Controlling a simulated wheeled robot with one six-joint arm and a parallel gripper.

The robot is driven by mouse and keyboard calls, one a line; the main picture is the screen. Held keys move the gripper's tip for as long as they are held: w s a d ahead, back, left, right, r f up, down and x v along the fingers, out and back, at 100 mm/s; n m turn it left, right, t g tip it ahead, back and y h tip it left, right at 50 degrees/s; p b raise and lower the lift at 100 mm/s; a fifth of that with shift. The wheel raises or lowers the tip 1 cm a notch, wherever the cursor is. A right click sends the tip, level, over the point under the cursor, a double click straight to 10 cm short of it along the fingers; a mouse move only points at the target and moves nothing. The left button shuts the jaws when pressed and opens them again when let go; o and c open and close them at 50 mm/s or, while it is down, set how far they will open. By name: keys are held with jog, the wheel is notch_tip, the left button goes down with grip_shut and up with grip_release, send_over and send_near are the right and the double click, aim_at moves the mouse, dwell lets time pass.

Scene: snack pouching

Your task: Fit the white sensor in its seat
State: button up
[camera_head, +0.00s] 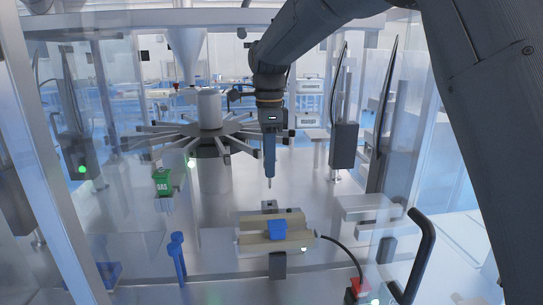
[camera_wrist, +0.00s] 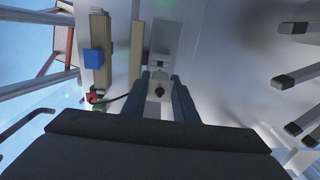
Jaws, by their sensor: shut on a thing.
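My gripper (camera_head: 269,181) points straight down above the fixture in the head view. In the wrist view its two fingers (camera_wrist: 160,92) are shut on a small pale piece with a dark round end, which looks like the white sensor (camera_wrist: 158,80). In the head view only a small pale tip of it shows below the fingers. A small grey block (camera_head: 269,205) stands behind the tan bar, below the tip with a gap between; it may be the seat. It seems to show as a pale block (camera_wrist: 159,60) just beyond the fingertips in the wrist view. Any opening in it is unclear.
The tan bar (camera_head: 251,243) carries a blue block (camera_head: 277,230) at the front. A black cable runs right to a red part (camera_head: 356,285). Clear panels and posts surround the area.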

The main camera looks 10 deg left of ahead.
jog(key=shift+w+d+f+b, duration=0.1)
jog(key=shift+d+f+b, duration=0.05)
jog(key=shift+f+b, duration=0.4)
notch_tip(320, 180, down, 3)
jog(key=b, duration=0.3)
jog(key=shift+f, duration=0.1)
jog(key=shift+f, duration=0.15)
jog(key=shift+p, duration=0.7)
dwell(0.4)
jog(key=shift+f+b, duration=0.45)
jog(key=shift+f, duration=1.7)
dwell(0.6)
jog(key=o, duration=1.1)
jog(key=shift+a+r, duration=0.1)
jog(key=shift+a, duration=0.1)
